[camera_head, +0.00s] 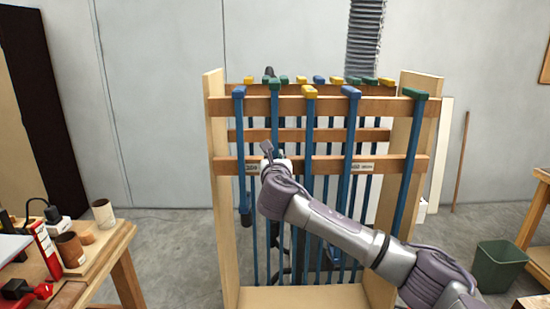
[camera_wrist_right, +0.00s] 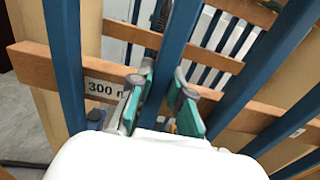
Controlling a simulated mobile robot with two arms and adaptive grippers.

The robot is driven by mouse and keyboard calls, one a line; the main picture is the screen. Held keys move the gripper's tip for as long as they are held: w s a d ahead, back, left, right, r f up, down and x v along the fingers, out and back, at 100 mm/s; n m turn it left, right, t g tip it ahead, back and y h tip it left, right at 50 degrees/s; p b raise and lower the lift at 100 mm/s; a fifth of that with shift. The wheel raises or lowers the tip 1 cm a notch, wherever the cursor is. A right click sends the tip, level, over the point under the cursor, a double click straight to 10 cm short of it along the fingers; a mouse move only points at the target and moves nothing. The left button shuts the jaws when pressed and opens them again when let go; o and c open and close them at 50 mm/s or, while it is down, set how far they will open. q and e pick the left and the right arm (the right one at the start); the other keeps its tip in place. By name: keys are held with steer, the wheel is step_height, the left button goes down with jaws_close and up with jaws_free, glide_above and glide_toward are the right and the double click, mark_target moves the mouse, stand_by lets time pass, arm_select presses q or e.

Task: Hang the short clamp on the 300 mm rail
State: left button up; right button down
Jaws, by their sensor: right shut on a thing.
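My right gripper (camera_head: 274,158) is shut on the blue bar of a clamp with a green head (camera_head: 272,84), at the left part of the rack. The right wrist view shows the teal finger pads (camera_wrist_right: 162,92) on either side of this bar (camera_wrist_right: 176,45). The green head is near the upper front rail (camera_head: 330,107); I cannot tell whether it rests on it. A "300" label (camera_head: 252,168) is on the lower front rail, just left of the gripper; it also shows in the right wrist view (camera_wrist_right: 103,87). My left gripper is not in view.
Neighbouring clamps hang close by: a blue-headed one (camera_head: 239,92) left, a yellow-headed one (camera_head: 309,92) right, then blue (camera_head: 351,92) and green (camera_head: 415,94). More hang behind. A workbench (camera_head: 105,250) stands at left, a green bin (camera_head: 500,266) at right.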

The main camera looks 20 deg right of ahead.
steer(key=shift+f, duration=0.1)
stand_by(0.6)
step_height(320, 180, down, 2)
steer(key=shift+s+b, duration=0.15)
steer(key=shift+b, duration=0.15)
stand_by(0.5)
steer(key=c, duration=1)
jaws_free()
steer(key=v, duration=1.2)
steer(key=shift+r, duration=0.2)
